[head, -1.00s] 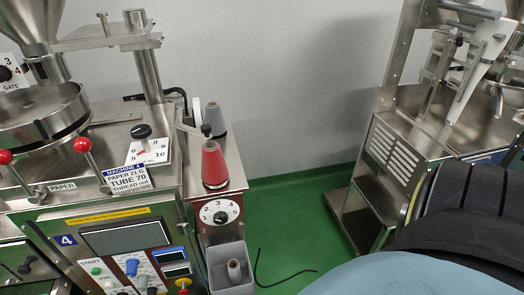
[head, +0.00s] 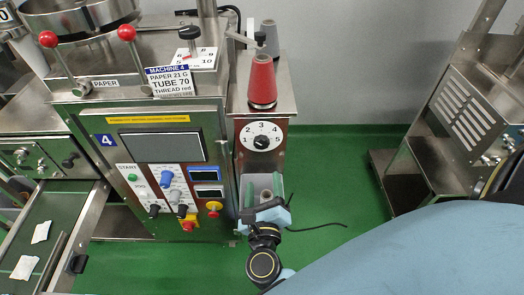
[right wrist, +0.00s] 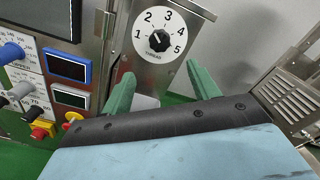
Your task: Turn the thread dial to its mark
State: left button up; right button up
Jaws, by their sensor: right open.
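The thread dial (head: 261,141) is a black knob on a round white face numbered 1 to 5, on the red-brown front of the thread unit. It also shows in the right wrist view (right wrist: 159,41), where its pointer seems to lean up and left; I cannot tell its exact setting or a separate mark. My right gripper (head: 266,192) is below the dial in the head view. In the right wrist view its green fingers (right wrist: 162,80) are apart, with nothing between them, below the dial and not touching it. My left gripper is not in view.
A red thread cone (head: 262,82) stands above the dial. The control panel (head: 160,147) with knobs and red buttons is at the left.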

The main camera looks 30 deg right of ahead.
aim_at(262, 145)
jog(key=x, duration=1.3)
jog(key=shift+p, duration=0.3)
jog(key=c, duration=1)
jog(key=shift+o, duration=0.2)
jog(key=shift+n, duration=0.3)
jog(key=n+p, duration=0.3)
jog(key=n, duration=0.1)
jog(key=shift+r, duration=0.15)
jog(key=n+p, duration=0.2)
jog(key=n, duration=0.3)
jog(key=shift+p, duration=0.35)
jog(key=shift+n, duration=0.3)
